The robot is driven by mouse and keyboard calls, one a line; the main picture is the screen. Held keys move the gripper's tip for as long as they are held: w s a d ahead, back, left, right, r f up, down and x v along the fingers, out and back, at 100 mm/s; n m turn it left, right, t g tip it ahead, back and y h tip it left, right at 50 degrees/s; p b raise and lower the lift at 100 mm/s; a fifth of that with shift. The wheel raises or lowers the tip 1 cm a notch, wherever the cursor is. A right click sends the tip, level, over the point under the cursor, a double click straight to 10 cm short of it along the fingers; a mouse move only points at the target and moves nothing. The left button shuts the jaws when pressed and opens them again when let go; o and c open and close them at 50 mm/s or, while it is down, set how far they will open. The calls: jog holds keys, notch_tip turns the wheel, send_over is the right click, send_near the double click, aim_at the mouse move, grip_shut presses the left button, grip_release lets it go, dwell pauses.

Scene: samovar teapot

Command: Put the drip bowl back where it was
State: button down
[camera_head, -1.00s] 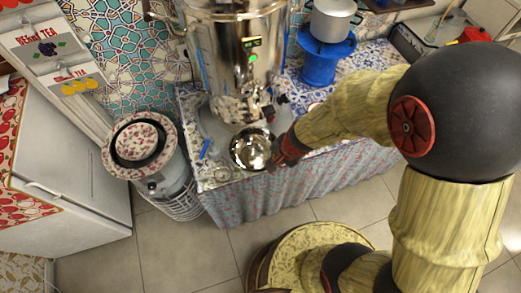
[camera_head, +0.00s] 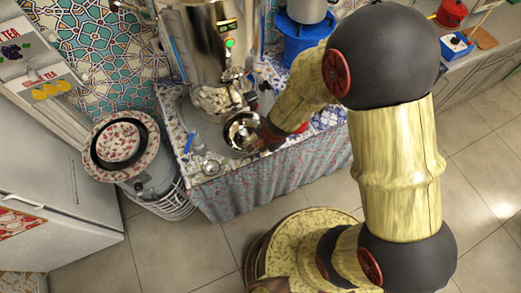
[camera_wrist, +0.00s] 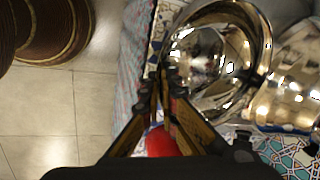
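The drip bowl (camera_head: 240,130), a shiny metal bowl, is at the front of the samovar (camera_head: 212,45), close to its base and below the tap area. I cannot tell whether it rests on the tray or hangs just above it. My gripper (camera_head: 268,134) is at the bowl's right side. In the wrist view my gripper (camera_wrist: 163,78) has its fingertips close together at the near rim of the drip bowl (camera_wrist: 215,55), apparently pinching it. The shiny samovar body (camera_wrist: 292,85) is right beside the bowl there. The fingers hide part of the rim.
A small glass dish (camera_head: 210,166) and a blue item (camera_head: 189,142) lie on the table left of the bowl. A blue stand (camera_head: 305,38) with a pot is behind right. A patterned plate (camera_head: 120,147) tops a canister at left. Open floor lies in front.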

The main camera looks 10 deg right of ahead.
jog(key=shift+w+f+b, duration=0.35)
jog(key=shift+w+f, duration=0.6)
jog(key=shift+f, duration=0.1)
jog(key=x, duration=0.1)
jog(key=b+x, duration=0.2)
jog(key=shift+s+d+f, duration=0.2)
jog(key=shift+d, duration=0.05)
jog(key=shift+r, duration=0.1)
jog(key=c, duration=2.6)
grip_release()
jog(key=shift+f, duration=0.2)
jog(key=o, duration=0.6)
jog(key=shift+c, duration=0.2)
jog(key=shift+r, duration=0.1)
